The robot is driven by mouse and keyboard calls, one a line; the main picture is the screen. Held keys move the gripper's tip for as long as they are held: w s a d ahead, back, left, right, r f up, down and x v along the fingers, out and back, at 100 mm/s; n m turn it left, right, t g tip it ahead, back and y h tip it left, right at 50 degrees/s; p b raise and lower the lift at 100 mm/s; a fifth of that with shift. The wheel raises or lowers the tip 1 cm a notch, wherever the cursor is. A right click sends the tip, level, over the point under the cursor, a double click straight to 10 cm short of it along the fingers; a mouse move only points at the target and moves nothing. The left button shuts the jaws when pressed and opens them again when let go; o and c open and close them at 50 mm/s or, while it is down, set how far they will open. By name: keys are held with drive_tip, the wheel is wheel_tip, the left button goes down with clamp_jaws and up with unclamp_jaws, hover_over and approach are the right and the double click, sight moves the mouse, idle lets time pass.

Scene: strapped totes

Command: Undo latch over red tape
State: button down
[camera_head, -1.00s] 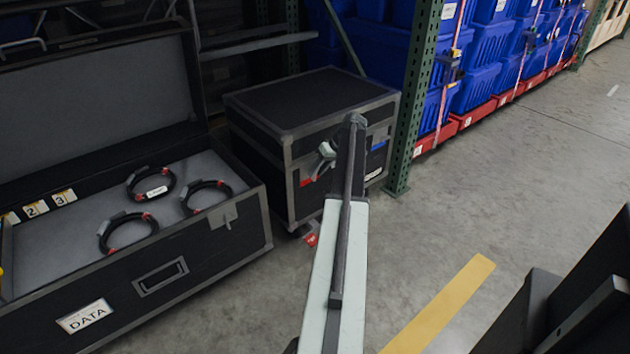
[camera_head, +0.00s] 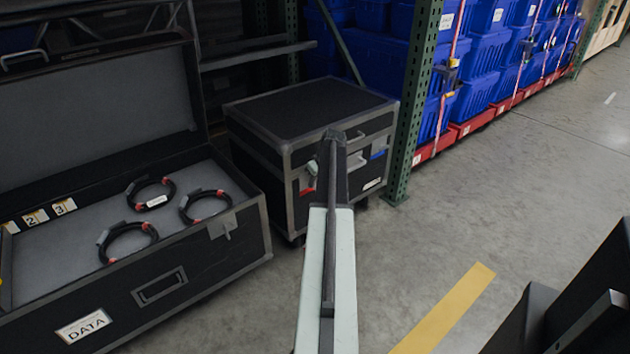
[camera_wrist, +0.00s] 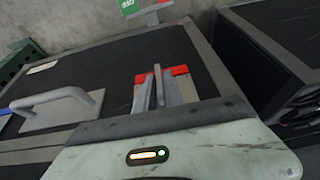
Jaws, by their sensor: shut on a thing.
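The black case (camera_head: 318,112) with metal edges stands closed in the head view. A strip of red tape (camera_head: 306,190) shows on its front, left of my arm; a blue strip (camera_head: 378,154) is farther right. In the wrist view, my gripper (camera_wrist: 162,90) is at the case's front, shut on a narrow grey latch lever (camera_wrist: 158,84) that stands up between two grey pieces. Red patches show on both sides of the lever; I cannot tell tape from fingertips there. In the head view, my arm hides most of the latch.
A grey handle (camera_wrist: 62,100) is left of the latch. A large open case (camera_head: 160,285) with coiled cables stands at left. A green rack post (camera_head: 412,110) and blue totes (camera_head: 480,80) are behind at right.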

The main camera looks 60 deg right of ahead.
drive_tip(key=c, duration=1.6)
unclamp_jaws()
drive_tip(key=shift+o, duration=0.2)
drive_tip(key=shift+r, duration=0.15)
drive_tip(key=p+v, duration=0.7)
drive_tip(key=shift+r, duration=0.25)
drive_tip(key=shift+s+a, duration=0.15)
